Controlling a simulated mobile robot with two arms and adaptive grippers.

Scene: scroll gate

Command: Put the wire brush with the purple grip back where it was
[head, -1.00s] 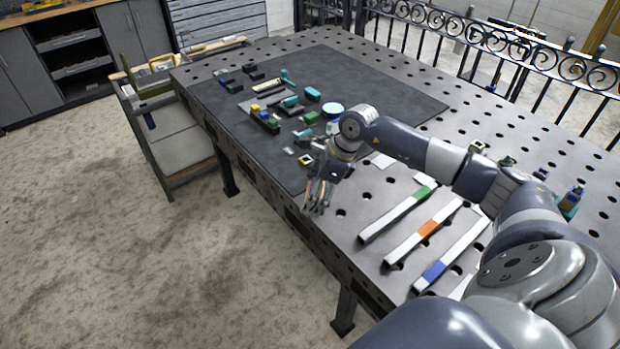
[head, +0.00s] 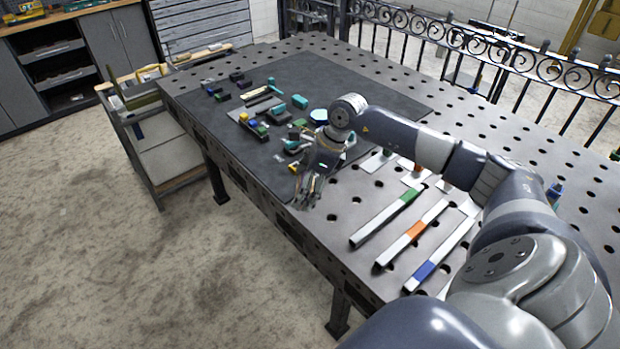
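I cannot pick out the wire brush with the purple grip for certain in the head view. Several small dark and coloured items lie on the dark mat (head: 370,90), and a small dark purplish one (head: 237,77) lies toward its far left, too small to name. My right gripper (head: 306,196) hangs fingers down over the table's near edge, by the near right corner of the mat. Its fingers are thin and blurred, and I cannot tell whether it is open, shut or holding anything. My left gripper is out of view.
Bars with a green (head: 409,197), an orange (head: 415,229) and a blue band (head: 425,270) lie on the perforated metal table (head: 350,272), right of my gripper. A scrolled gate (head: 480,50) stands behind. A cart (head: 170,158) stands at the left; open floor lies in front.

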